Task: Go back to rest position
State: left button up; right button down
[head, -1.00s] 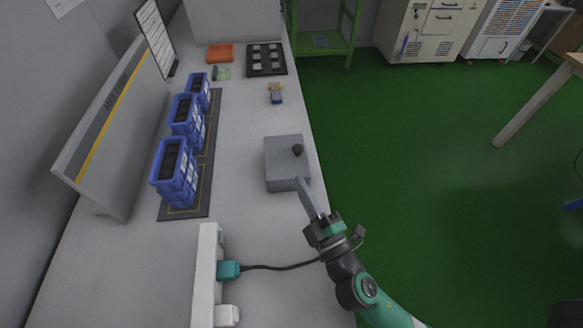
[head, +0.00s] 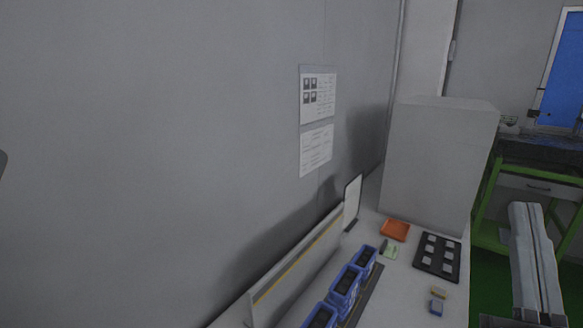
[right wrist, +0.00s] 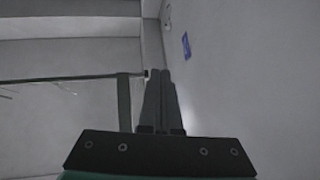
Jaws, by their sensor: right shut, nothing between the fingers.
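My right gripper (head: 527,210) is at the right edge of the head view, raised close to the camera with its two long grey fingers together, pointing away. In the right wrist view my right gripper (right wrist: 160,74) is shut and empty, with blurred grey walls and pale surfaces beyond the tips. It touches nothing that I can see. My left gripper does not show clearly in any view.
A large grey cabinet (head: 440,160) stands behind. Papers (head: 317,95) hang on the wall.

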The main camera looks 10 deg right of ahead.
jog(key=s+a+r+n+t+y+p, duration=0.1)
jog(key=a+r+n+t+y+p, duration=0.1)
jog(key=a+r+y, duration=0.35)
jog(key=s+a+r+n+t+y+p, duration=0.2)
jog(key=a+r+y, duration=0.1)
jog(key=r+y, duration=0.5)
pick_arm(q)
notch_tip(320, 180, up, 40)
jog(key=p, duration=3.5)
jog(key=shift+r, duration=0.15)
pick_arm(e)
notch_tip(320, 180, up, 35)
jog(key=shift+w+d, duration=0.15)
jog(key=shift+d, duration=0.05)
